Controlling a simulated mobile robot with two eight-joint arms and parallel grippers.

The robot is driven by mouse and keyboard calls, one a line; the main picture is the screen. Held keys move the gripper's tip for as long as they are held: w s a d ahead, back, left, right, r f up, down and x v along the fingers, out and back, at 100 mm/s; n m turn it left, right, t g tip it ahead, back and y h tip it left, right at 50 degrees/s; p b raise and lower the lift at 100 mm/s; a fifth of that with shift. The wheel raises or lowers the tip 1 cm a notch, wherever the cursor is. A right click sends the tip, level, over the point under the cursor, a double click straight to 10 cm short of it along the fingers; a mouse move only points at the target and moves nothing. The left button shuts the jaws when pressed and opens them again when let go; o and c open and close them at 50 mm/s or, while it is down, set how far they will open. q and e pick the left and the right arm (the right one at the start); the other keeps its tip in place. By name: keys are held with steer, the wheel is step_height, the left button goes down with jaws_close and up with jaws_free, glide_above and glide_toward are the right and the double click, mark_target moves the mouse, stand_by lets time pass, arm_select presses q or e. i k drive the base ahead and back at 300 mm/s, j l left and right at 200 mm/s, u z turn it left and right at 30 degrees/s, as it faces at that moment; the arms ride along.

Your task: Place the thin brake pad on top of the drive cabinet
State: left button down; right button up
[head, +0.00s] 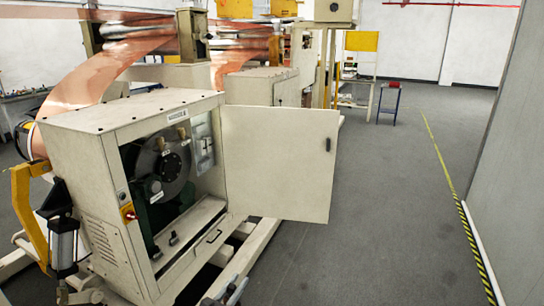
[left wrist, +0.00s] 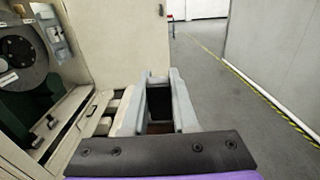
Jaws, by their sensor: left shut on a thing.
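The drive cabinet (head: 130,110) is a cream box at left in the head view, with a flat, mostly bare top and its front open. My left gripper (head: 230,288) is low in the head view, in front of and below the cabinet's opening. In the left wrist view its two grey fingers (left wrist: 158,78) point forward, with a narrow dark thing between them. This appears to be the thin brake pad (left wrist: 159,105); its outline is hard to make out. My right gripper is not in view.
The open cabinet door (head: 280,160) stands out to the right. Inside the cabinet are a dark disc (head: 173,160) and small dark pieces on the floor ledge. Copper foil (head: 90,75) runs down behind the cabinet. Grey floor (head: 390,220) is clear at right, up to a wall.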

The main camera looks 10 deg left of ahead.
mark_target(138, 107)
steer(key=i+l+u, duration=0.2)
steer(key=i, duration=0.45)
steer(key=i+u, duration=0.2)
steer(key=i, duration=0.45)
steer(key=l, duration=0.05)
